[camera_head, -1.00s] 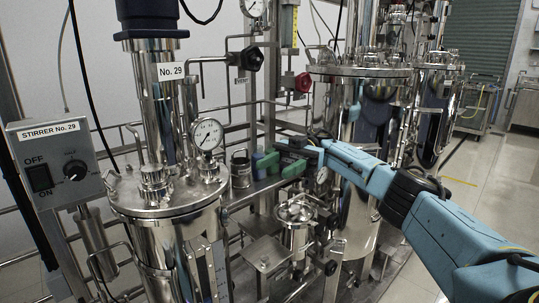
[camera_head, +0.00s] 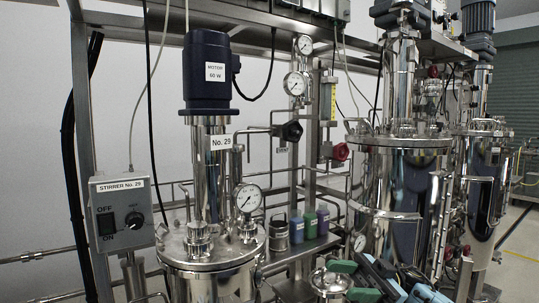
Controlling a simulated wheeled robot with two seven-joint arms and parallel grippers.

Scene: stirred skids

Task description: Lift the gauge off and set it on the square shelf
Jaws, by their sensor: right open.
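A round white-faced gauge (camera_head: 248,198) stands upright on a stem on the steel lid of the No. 29 vessel (camera_head: 210,250). Other round gauges show on the panel behind, one (camera_head: 296,84) above the black-knobbed valve and one (camera_head: 305,44) higher up. I cannot tell from the picture which one the task means. My right gripper (camera_head: 353,281), with green fingertips, is low at the bottom edge, right of the vessel lid. It is open and empty, apart from the gauges. My left gripper is out of view.
A narrow ledge behind the lid holds a metal cup (camera_head: 279,233) and small blue, purple and green containers (camera_head: 311,226). The stirrer box (camera_head: 122,211) is at left. The motor column (camera_head: 208,75) rises from the lid. Large steel vessels (camera_head: 405,195) crowd the right.

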